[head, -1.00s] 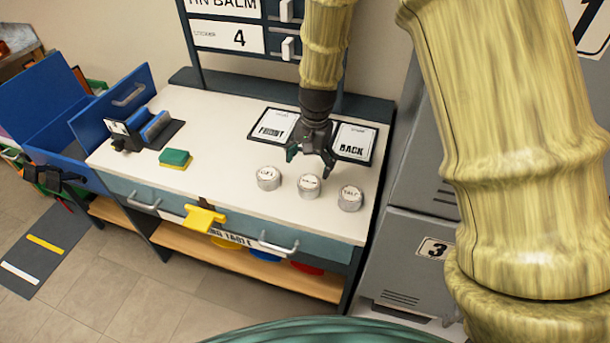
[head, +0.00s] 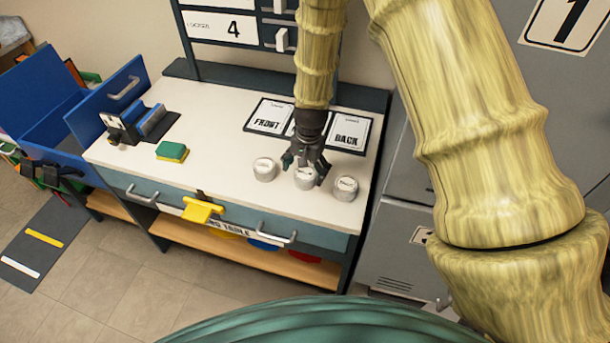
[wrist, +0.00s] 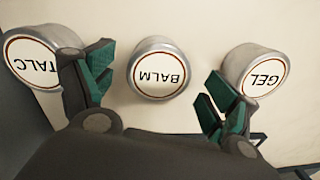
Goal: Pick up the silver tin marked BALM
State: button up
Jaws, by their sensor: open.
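The silver BALM tin (wrist: 158,68) stands upright on the table, with its label upside down in the wrist view. In the head view the BALM tin (head: 305,179) is the middle one of three, partly hidden by my gripper. My gripper (head: 305,165) points down above and just behind it. In the wrist view my open gripper (wrist: 160,95) has one finger on each side of the BALM tin's line, with nothing between the pads but the tin ahead. The TALC tin (wrist: 38,58) and the GEL tin (wrist: 254,70) stand on either side, close to the fingers.
In the head view the GEL tin (head: 265,169) is left and the TALC tin (head: 344,188) right. FRONT (head: 270,116) and BACK (head: 347,132) cards lie behind. A green and yellow sponge (head: 172,151) lies left. The white tabletop (head: 215,170) is clear between sponge and tins.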

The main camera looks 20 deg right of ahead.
jog(key=shift+f+p, duration=0.4)
jog(key=shift+f, duration=1.05)
jog(key=shift+c, duration=0.3)
jog(key=c, duration=1.1)
jog(key=shift+c, duration=0.2)
